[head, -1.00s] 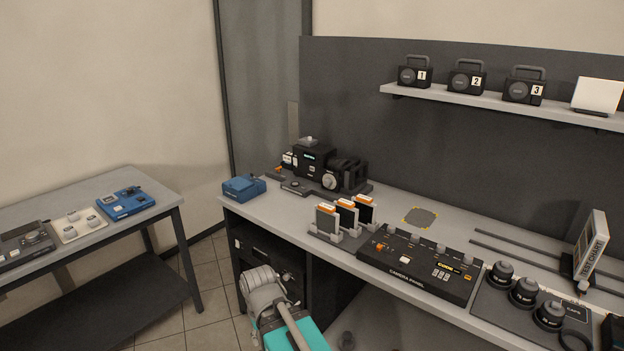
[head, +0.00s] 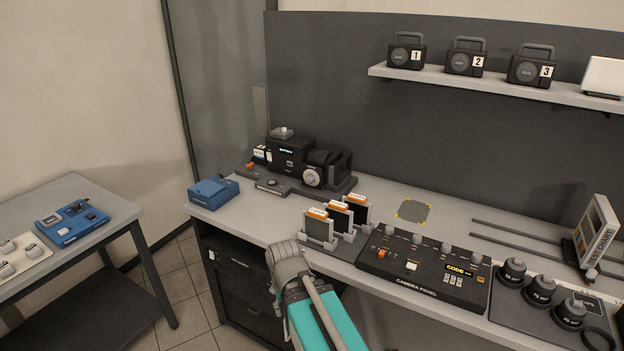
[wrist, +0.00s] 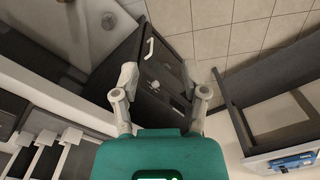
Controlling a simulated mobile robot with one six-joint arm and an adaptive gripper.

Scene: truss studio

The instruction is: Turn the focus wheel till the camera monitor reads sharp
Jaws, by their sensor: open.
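The camera (head: 290,152) is a black body with a small lit display, standing at the left back of the bench. Its focus wheel (head: 312,177) is a pale round knob on the side facing me; my gripper is apart from it. Whether any display reads sharp is too small to tell. My arm reaches up from the bottom middle of the head view, in front of the bench edge. In the wrist view my gripper (wrist: 160,95) has its two fingers spread wide with nothing between them. The camera does not show clearly there.
A blue box (head: 213,192) sits on the bench's left corner. Upright orange-topped cards (head: 319,228) and the camera panel (head: 425,272) line the front edge. Lenses (head: 540,290) and a test chart (head: 597,232) stand at right. A side table (head: 100,240) stands left, with a floor gap between.

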